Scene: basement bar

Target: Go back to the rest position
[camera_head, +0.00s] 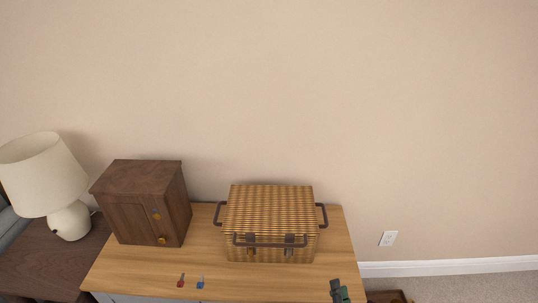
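My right gripper (339,290) shows at the bottom edge, at the front right corner of the wooden dresser top (210,270). It is dark with a greenish part, and only a small piece of it is in view. I cannot tell whether its fingers are open or shut, and I see nothing held in it. It is to the right of and in front of the wicker basket (270,210), apart from it in the picture. My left gripper is not in view.
The basket is closed, with dark handles. A dark wooden cabinet (135,215) with its door shut stands left of it. A small red item (181,280) and a blue item (200,282) lie near the front edge. A lamp (45,175) stands far left; an outlet (388,238) is on the wall.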

